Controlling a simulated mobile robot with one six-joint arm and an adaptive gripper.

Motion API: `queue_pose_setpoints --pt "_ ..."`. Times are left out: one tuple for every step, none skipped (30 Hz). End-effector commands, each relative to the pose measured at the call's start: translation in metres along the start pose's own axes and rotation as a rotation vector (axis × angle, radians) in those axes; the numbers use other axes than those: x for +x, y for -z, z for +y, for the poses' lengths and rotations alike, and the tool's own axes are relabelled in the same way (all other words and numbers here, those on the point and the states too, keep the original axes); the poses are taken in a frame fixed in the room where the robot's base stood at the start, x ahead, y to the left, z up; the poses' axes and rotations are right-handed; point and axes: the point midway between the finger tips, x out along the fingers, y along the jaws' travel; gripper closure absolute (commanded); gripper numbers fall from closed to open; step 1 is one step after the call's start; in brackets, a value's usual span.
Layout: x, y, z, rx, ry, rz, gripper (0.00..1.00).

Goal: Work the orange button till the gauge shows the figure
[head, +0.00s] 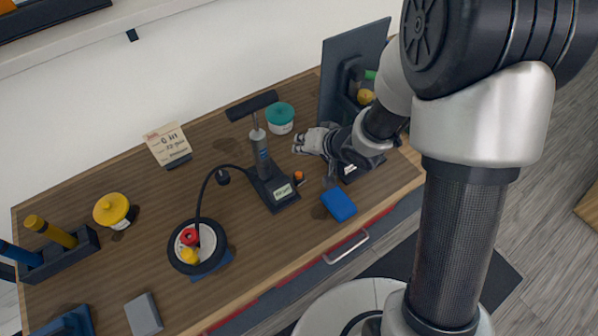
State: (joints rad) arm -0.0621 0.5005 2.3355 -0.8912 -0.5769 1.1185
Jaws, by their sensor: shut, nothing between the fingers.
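A small orange button (298,175) shows at the right of the black floor pump (259,160); whether it is joined to the pump is too small to tell. The pump's pale gauge display (283,192) is on its base, its reading too small to make out. A note card (168,145) with handwritten lines stands at the back of the bench; its figure is not clearly legible. My gripper (299,143) is shut and empty, pointing left above the bench, behind the orange button and apart from it.
A black hose runs from the pump to a small wheel (174,258) with red and yellow pieces inside. A teal-lidded jar (280,118), a blue block (339,204), a yellow-lidded jar (111,209) and a dark upright panel (345,70) also stand on the wooden bench.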

Motion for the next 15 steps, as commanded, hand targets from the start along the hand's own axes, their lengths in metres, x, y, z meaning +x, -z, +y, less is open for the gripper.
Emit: queue_pose_setpoints --pt "0.002 -0.002 0.002 0.000 0.000 0.000 1.00" --pt "0.003 -0.002 0.002 0.000 0.000 0.000 1.00" --pt "0.005 -0.003 0.004 0.000 0.000 0.000 1.00" --pt "0.006 -0.004 0.005 0.000 0.000 0.000 1.00" --pt "0.008 -0.006 0.006 0.000 0.000 0.001 1.00" --pt "0.010 -0.008 0.008 0.000 0.000 0.001 1.00" --pt "0.013 -0.009 0.009 0.000 0.000 0.001 1.00" --pt "0.015 -0.011 0.011 0.000 0.000 0.001 1.00" --pt "0.018 -0.013 0.013 0.000 -0.001 0.001 1.00" --pt "0.021 -0.015 0.015 -0.001 -0.001 0.001 1.00" --pt "0.023 -0.017 0.017 -0.001 -0.001 0.001 1.00" --pt "0.027 -0.020 0.020 -0.001 -0.001 0.001 1.00" --pt "0.029 -0.022 0.022 -0.001 -0.001 0.000 1.00" --pt "0.032 -0.024 0.024 -0.001 -0.001 0.000 1.00" --pt "0.036 -0.026 0.027 -0.001 -0.002 0.001 1.00"
